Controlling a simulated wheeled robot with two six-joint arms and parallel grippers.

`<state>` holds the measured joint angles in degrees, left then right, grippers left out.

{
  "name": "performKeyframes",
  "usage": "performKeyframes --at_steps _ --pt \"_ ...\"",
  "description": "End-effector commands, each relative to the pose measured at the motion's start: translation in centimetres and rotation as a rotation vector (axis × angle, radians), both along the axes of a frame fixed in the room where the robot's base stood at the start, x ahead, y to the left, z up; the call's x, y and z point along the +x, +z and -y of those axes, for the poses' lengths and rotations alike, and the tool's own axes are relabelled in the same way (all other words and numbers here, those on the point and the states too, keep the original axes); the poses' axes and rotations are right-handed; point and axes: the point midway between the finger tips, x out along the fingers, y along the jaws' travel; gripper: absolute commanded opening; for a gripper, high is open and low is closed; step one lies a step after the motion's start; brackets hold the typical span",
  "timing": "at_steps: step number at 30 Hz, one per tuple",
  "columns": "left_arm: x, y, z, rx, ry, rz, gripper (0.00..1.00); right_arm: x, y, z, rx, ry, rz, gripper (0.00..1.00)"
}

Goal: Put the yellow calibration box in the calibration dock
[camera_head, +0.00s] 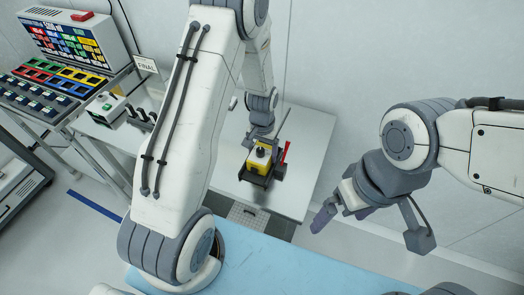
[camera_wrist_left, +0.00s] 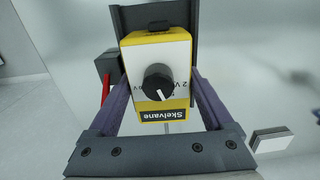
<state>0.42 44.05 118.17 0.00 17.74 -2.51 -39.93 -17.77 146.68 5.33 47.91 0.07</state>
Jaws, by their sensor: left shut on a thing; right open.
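The yellow calibration box (camera_head: 259,158) has a white face, a black knob and a "Skelvane" label; it fills the middle of the left wrist view (camera_wrist_left: 158,55). My left gripper (camera_head: 261,146) is shut on it, with a purple finger along each side in the left wrist view (camera_wrist_left: 158,82). The dark calibration dock (camera_head: 256,180) with a red lever (camera_head: 286,152) is at the box; its dark wall rises behind the box in the left wrist view (camera_wrist_left: 180,14). I cannot tell whether the box rests on the dock floor. My right gripper (camera_head: 332,212) is open and empty, away to the right.
The dock stands on a pale table (camera_head: 305,125) with bare room to its right. A console (camera_head: 78,38) with coloured panels and a rack of coloured trays (camera_head: 62,82) stand at the left. A "FINAL" sign (camera_head: 146,65) and a white-green device (camera_head: 108,108) sit nearby.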

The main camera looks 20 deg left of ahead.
Motion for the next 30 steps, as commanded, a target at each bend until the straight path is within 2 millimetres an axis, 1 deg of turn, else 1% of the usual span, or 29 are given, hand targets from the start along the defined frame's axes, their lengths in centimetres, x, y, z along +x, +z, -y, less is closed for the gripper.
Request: performKeyframes --at_steps 4,8,9,10,17,19,21,23,25,30 --pt "0.0 0.0 -0.1 0.0 0.002 0.001 0.0 0.0 0.0 0.0 0.0 0.0 0.0 1.0" --pt "0.0 -0.4 -0.1 0.0 0.003 0.0 0.0 0.0 -0.4 0.0 0.0 0.0 0.0 1.0" --pt "0.0 -0.3 -0.1 0.0 0.003 0.0 0.96 0.0 -0.3 0.0 0.0 0.0 0.0 1.0" --pt "0.0 -0.3 -0.1 0.0 0.003 0.0 1.0 0.0 -0.3 0.0 0.0 0.0 0.0 1.0" --pt "0.0 -0.2 -0.1 0.0 0.002 0.0 1.0 0.0 -0.2 0.0 0.0 0.0 0.0 1.0" --pt "0.0 0.2 -0.1 0.0 0.002 0.0 1.0 0.0 0.1 0.0 0.0 0.0 0.0 1.0" --pt "0.0 0.6 -0.1 0.0 0.002 0.002 1.0 0.0 -0.2 0.0 0.0 0.0 0.0 1.0" --pt "0.1 1.4 -0.1 0.0 0.002 0.004 1.0 0.0 -0.5 0.0 0.0 0.0 0.0 1.0" --pt "0.1 2.6 -0.1 0.0 0.002 0.006 1.0 0.0 -0.8 0.0 0.0 0.0 0.0 1.0" --pt "0.2 6.3 -0.1 0.0 0.002 0.008 1.0 0.0 -1.5 0.0 0.0 0.001 0.0 1.0"
